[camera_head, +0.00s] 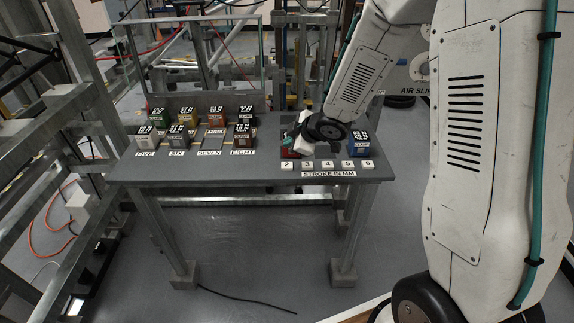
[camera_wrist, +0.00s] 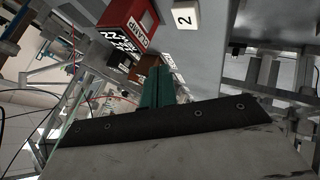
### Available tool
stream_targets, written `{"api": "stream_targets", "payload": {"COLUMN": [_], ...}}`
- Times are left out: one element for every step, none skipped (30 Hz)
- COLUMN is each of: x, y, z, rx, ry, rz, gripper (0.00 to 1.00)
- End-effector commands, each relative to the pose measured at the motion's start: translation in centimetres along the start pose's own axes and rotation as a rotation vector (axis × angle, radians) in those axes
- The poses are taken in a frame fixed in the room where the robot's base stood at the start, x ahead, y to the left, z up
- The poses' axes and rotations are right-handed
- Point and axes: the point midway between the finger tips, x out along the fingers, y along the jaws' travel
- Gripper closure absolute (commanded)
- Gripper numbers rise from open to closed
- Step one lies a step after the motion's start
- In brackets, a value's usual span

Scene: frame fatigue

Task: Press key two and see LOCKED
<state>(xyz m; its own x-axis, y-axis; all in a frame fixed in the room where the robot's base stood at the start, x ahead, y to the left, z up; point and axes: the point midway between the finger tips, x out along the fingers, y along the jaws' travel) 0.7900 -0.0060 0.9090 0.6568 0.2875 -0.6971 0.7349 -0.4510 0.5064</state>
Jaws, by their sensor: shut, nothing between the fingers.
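Key two (camera_head: 287,166) is a small white block marked 2, at the left end of a row of white keys along the table's front edge, above a label reading STROKE IN MM. It also shows in the wrist view (camera_wrist: 186,17), at the top. My gripper (camera_head: 289,139) is over the table behind key two, apart from it, close to a red box (camera_head: 287,153). In the wrist view its green fingers (camera_wrist: 157,84) are together and empty, below the red box marked CLAMP (camera_wrist: 128,25). I see no word LOCKED in either view.
Keys 3 (camera_head: 307,165), 4, 5 and 6 (camera_head: 368,164) stand right of key two. A blue box (camera_head: 357,146) is behind the right keys. Several marked boxes stand on the left of the grey table (camera_head: 230,172). My arm hides part of the table's right side.

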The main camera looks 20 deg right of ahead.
Motion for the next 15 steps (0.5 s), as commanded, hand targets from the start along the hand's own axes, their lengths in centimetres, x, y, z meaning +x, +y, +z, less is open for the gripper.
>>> {"api": "stream_targets", "payload": {"x": [0.6, 0.9, 1.3, 1.6, 1.9, 2.2, 2.5, 2.7, 3.0, 3.1, 3.3, 3.4, 3.5, 3.6, 3.7], "y": [-0.5, -0.8, -1.0, -1.2, -1.4, -1.7, -1.9, -2.0, -2.2, -2.3, -2.4, -2.5, -2.5, -2.6, -2.7], "z": [0.5, 0.7, 1.0, 1.2, 1.4, 1.6, 1.8, 1.9, 2.1, 2.3, 2.4, 2.5, 2.6, 2.6, 2.7], "rx": [0.003, 0.003, 0.003, 0.002, 0.003, 0.003, 0.002, 0.001, 0.002, 0.001, 0.001, 0.002, 0.001, 0.0, -0.001], "ry": [-0.001, -0.001, 0.0, -0.001, -0.001, -0.002, -0.001, 0.0, 0.0, 0.0, -0.001, -0.001, -0.001, 0.0, 0.0], "rz": [-0.005, -0.005, -0.005, -0.004, -0.003, -0.003, -0.003, -0.003, -0.002, -0.003, -0.002, -0.001, -0.001, 0.0, 0.0], "gripper": [1.0, 1.0, 1.0, 1.0, 1.0, 1.0, 1.0, 1.0, 1.0, 1.0, 1.0, 1.0, 1.0, 1.0, 1.0]}}
